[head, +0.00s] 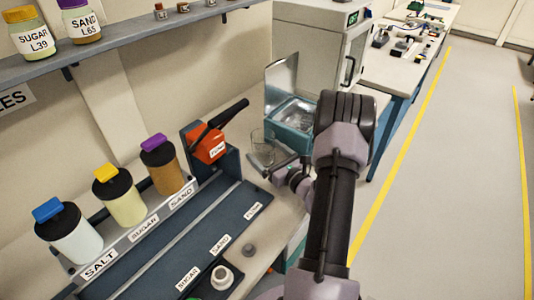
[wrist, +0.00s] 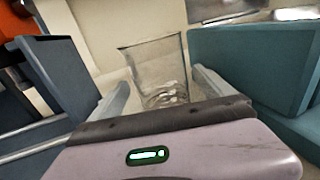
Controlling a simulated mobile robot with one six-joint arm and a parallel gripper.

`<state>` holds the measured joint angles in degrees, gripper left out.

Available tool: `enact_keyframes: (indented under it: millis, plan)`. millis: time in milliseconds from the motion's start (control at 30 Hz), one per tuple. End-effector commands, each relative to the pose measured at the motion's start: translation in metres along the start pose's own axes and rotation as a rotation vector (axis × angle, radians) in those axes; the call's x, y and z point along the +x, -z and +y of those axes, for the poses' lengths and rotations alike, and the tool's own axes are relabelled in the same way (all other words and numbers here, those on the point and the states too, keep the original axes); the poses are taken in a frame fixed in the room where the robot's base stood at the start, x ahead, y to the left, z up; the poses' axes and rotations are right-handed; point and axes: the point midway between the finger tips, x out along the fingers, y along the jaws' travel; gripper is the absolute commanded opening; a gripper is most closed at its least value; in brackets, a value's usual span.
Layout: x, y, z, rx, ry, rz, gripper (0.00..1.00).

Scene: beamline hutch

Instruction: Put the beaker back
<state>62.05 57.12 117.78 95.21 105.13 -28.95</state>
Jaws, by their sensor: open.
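A clear glass beaker (wrist: 158,68) stands upright on the bench, between the two open fingers of my gripper (wrist: 158,90) in the wrist view. It looks empty or nearly so, with some bright glints near its base. In the head view the beaker (head: 263,146) stands between the orange unit and the teal box, with my gripper (head: 272,168) low and just in front of it. The fingers are spread, with a gap to the glass on both sides. Whether either finger touches the beaker cannot be told.
A teal box with a raised lid (head: 290,122) is close on the right. An orange unit with a black lever (head: 206,142) is on the left, beside a rack (head: 150,228) with salt, sugar and sand jars. A small grey cap (head: 249,250) lies on the bench front.

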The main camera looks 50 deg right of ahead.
Motion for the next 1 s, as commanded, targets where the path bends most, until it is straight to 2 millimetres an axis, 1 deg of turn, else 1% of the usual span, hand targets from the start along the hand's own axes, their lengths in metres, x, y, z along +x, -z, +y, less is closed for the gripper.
enact_keyframes:
  millis: [67, 167, 267, 400, 500, 600, 767, 1000]
  plan:
    - [0.0, -0.004, 0.0, 0.0, 0.0, 0.0, 0.92]
    - [-0.012, -0.004, -0.001, 0.001, 0.003, 0.002, 0.92]
    - [-0.034, -0.005, -0.001, 0.003, 0.004, 0.002, 0.92]
    - [-0.07, -0.005, -0.002, 0.003, 0.006, 0.002, 0.92]
    - [-0.091, -0.005, -0.001, 0.002, 0.005, 0.001, 0.92]
    - [-0.107, -0.004, -0.001, 0.001, 0.003, 0.001, 0.92]
    - [-0.119, -0.003, 0.0, 0.001, 0.001, 0.0, 0.92]
    - [-0.12, -0.003, 0.0, 0.0, 0.0, 0.0, 0.92]
